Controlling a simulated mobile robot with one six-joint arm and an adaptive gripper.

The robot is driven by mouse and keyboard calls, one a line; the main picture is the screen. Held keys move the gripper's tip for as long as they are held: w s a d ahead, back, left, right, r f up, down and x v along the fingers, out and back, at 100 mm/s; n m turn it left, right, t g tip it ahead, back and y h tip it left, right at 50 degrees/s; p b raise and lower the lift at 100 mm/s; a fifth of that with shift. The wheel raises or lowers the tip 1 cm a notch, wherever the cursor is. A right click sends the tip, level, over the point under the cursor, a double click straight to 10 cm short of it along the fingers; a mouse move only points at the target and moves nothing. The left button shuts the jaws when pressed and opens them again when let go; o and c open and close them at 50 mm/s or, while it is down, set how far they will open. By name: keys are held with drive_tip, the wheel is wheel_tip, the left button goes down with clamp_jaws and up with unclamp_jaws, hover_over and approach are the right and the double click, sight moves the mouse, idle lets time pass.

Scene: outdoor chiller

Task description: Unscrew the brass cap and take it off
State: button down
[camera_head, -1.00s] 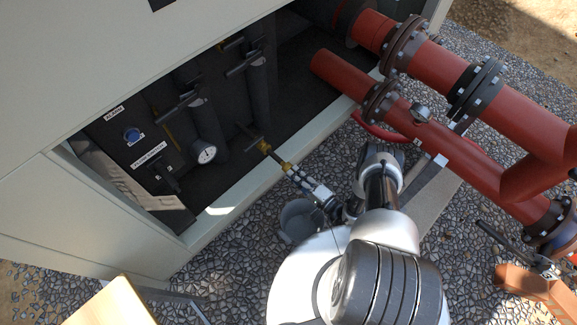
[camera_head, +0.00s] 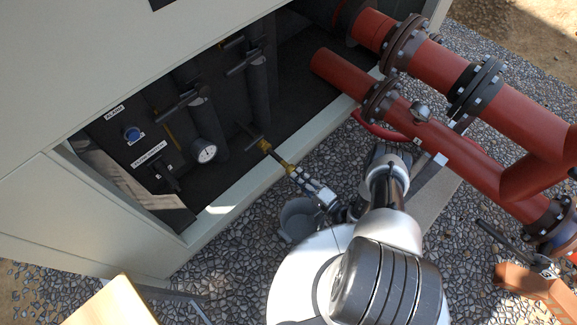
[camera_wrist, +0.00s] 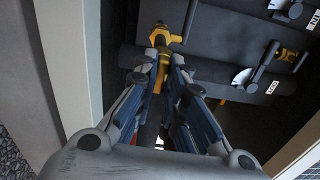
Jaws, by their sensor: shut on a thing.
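A brass valve (camera_head: 265,147) with a dark cross handle sits at the front edge of the cabinet opening; it also shows in the wrist view (camera_wrist: 166,34). The brass cap (camera_head: 287,165) is at its outer end, in line with the valve. My gripper (camera_head: 293,171) reaches it from the lower right and is shut on the cap. In the wrist view my fingertips (camera_wrist: 160,63) stand on both sides of the yellow brass. The fingers partly hide the cap, so I cannot tell whether its thread is still engaged.
A grey bucket (camera_head: 299,219) stands on the pebbles below my gripper. Red pipes (camera_head: 440,127) run along the right. The cabinet's pale sill (camera_head: 232,205) lies close to the gripper. A gauge (camera_head: 204,151) and dark pipes are inside. A wooden surface (camera_head: 112,303) is at lower left.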

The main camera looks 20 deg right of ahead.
drive_tip(key=shift+v, duration=1.75)
drive_tip(key=c, duration=2.2)
unclamp_jaws()
clamp_jaws()
